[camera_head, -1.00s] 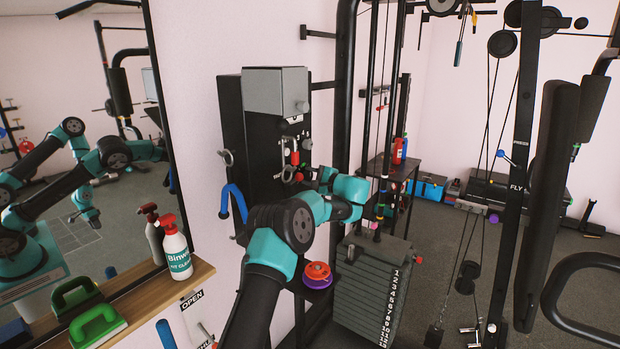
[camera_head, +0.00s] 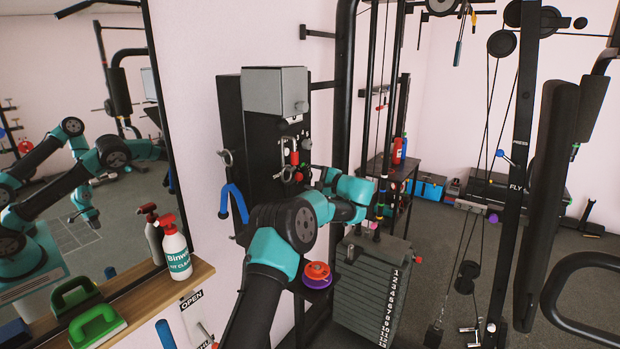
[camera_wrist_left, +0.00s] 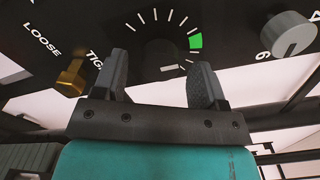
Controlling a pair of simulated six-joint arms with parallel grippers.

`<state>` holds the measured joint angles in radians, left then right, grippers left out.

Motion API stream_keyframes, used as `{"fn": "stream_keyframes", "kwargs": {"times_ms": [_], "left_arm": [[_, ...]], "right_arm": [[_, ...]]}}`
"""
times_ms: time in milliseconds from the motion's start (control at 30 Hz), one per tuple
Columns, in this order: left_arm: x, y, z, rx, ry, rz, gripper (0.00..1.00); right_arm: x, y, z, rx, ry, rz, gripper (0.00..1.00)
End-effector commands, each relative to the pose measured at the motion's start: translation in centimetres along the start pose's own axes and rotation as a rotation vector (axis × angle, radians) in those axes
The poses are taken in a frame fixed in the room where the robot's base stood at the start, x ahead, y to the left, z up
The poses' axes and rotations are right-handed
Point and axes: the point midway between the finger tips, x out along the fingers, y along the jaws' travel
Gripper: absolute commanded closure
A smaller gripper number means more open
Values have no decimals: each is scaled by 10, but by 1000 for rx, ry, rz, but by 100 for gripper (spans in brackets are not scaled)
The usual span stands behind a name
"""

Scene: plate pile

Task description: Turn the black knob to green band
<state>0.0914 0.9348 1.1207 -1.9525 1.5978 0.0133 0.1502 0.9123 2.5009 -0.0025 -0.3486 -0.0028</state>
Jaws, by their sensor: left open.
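The black knob (camera_wrist_left: 161,54) sits at the centre of a dial of white tick marks on a black panel in the left wrist view. The green band (camera_wrist_left: 195,41) is on the dial's right side. A small white mark (camera_wrist_left: 168,68) shows at the knob's lower edge; I cannot tell whether it is the pointer. My left gripper (camera_wrist_left: 158,78) is open, with one finger on each side of the knob; contact is not clear. In the head view my left gripper (camera_head: 318,176) is by the panel's lower part, largely hidden by my arm, and the knob cannot be made out.
A brass knob (camera_wrist_left: 72,78) labelled LOOSE and TIGHT is left of the dial, and a grey knob (camera_wrist_left: 288,34) is right. Red and purple discs (camera_head: 317,275) lie below my arm. The weight stack (camera_head: 372,290) stands to the right. A spray bottle (camera_head: 176,252) stands on the shelf.

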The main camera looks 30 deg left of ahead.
Motion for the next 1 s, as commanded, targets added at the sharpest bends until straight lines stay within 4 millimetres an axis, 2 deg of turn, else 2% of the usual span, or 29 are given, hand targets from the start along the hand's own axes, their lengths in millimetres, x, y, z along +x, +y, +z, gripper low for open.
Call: {"fn": "stream_keyframes", "kwargs": {"times_ms": [700,833,1000], "left_arm": [[-134,0,0,0,3,-1,34],[-150,0,0,-1,2,-1,34],[-159,0,0,0,0,0,34]], "right_arm": [[0,0,0,0,0,0,57],[0,0,0,0,0,0,57],[0,0,0,0,0,0,57]]}}
